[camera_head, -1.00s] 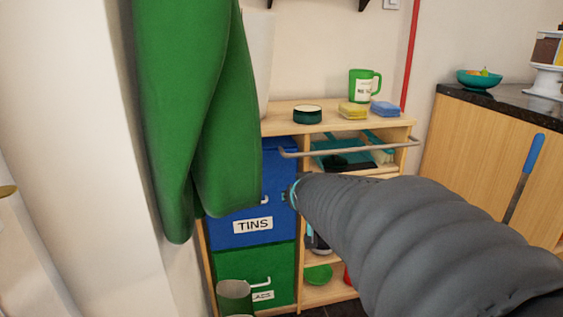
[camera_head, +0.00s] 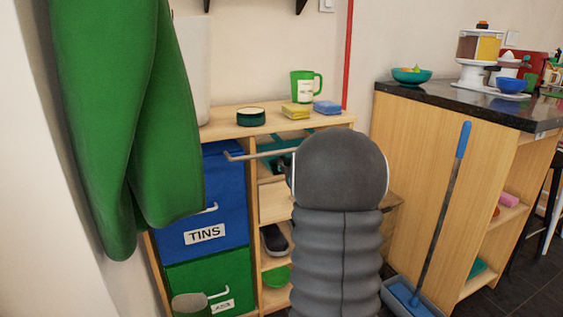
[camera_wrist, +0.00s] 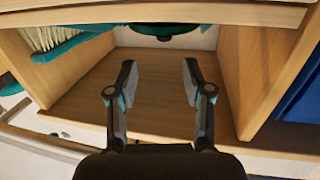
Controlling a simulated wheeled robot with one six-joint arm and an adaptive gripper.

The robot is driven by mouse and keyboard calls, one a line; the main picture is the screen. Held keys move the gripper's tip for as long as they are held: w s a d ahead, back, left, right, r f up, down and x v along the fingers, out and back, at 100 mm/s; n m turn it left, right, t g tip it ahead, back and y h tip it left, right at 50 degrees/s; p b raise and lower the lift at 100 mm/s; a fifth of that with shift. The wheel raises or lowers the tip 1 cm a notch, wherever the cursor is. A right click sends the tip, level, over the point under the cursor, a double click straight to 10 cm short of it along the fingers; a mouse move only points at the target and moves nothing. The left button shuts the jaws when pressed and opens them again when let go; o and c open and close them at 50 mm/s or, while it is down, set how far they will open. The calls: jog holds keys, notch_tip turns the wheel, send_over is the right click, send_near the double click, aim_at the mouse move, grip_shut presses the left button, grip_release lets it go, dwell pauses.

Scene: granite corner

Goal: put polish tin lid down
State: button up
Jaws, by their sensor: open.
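A round dark green tin (camera_head: 251,117) with a paler top stands on the shelf unit's wooden top (camera_head: 222,130) in the head view. I cannot tell whether a lid is on it. My gripper (camera_wrist: 160,78) is open in the wrist view, with nothing between its fingers, in front of a wooden compartment (camera_wrist: 150,105). Beyond the fingertips, a dark round thing with a teal edge (camera_wrist: 165,29) shows partly under a wooden edge. I cannot tell if it is the lid. My arm hides the gripper in the head view.
A green mug (camera_head: 305,87), a yellow sponge (camera_head: 297,111) and a blue sponge (camera_head: 327,107) stand right of the tin. A metal rail (camera_head: 262,153) runs along the unit's front. The blue TINS bin (camera_head: 215,175) is at left.

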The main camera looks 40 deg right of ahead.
aim_at(283, 158)
jog(key=x, duration=0.3)
jog(key=shift+w, duration=0.35)
jog(key=shift+f+p+x, duration=0.25)
jog(key=shift+p+x, duration=0.05)
jog(key=shift+x, duration=1)
jog(key=shift+f+p+x, duration=0.25)
jog(key=shift+p+x, duration=0.05)
jog(key=shift+x, duration=1)
jog(key=shift+a, duration=0.2)
grip_shut()
